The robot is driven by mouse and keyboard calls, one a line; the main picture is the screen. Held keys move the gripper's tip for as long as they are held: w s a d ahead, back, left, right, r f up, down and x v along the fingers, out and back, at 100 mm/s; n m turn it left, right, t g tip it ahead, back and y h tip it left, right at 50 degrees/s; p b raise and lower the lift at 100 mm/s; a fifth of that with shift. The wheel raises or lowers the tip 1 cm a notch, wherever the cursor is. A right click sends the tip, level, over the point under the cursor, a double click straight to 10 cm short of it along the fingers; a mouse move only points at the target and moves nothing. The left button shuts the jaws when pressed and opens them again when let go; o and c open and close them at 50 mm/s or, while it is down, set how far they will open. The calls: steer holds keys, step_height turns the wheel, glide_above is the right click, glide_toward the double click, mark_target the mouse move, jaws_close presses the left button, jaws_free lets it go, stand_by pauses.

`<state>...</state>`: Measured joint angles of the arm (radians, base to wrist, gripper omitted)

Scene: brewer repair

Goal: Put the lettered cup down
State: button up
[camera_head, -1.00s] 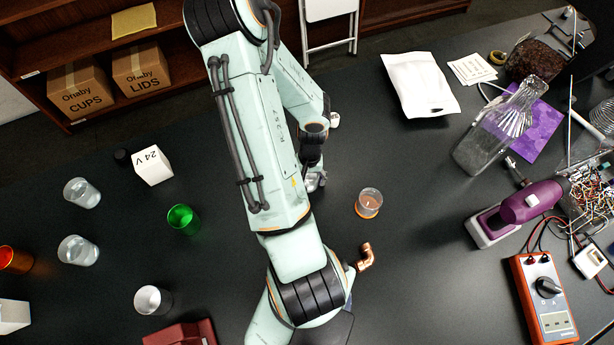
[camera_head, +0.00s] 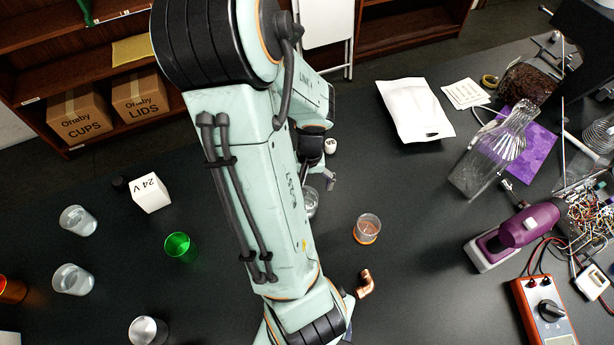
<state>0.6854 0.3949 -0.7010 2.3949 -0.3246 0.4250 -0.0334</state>
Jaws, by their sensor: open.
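My gripper (camera_head: 322,183) is in the middle of the view, mostly hidden behind my own arm, with one grey finger showing. It looks open. A clear cup (camera_head: 312,204) stands on the dark table just below the gripper, partly covered by my arm. I cannot tell whether the finger touches it, and no letter on it can be read. Other cups stand apart: a clear cup (camera_head: 367,229) with an orange base to the right, a green cup (camera_head: 180,246), and two clear cups (camera_head: 78,220) (camera_head: 72,280) at the left.
A white 24 V box (camera_head: 150,193) is left of my arm. Table between the green cup and my arm is clear.

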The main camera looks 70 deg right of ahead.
steer(key=w+a+r+n+y, duration=0.2)
steer(key=w+a+r+n, duration=0.5)
steer(key=a, duration=0.5)
steer(key=s+a+r+n, duration=0.1)
steer(key=a+r+n, duration=0.2)
steer(key=a, duration=0.4)
steer(key=s+a+r+n+h, duration=0.1)
steer(key=s+a+r+n, duration=0.1)
steer(key=a+r+n, duration=0.2)
steer(key=a, duration=0.3)
steer(key=shift+s+r+n+g, duration=0.2)
steer(key=shift+s+n+g, duration=0.05)
steer(key=shift+n+g, duration=0.15)
steer(key=shift+d, duration=0.1)
stand_by(2.6)
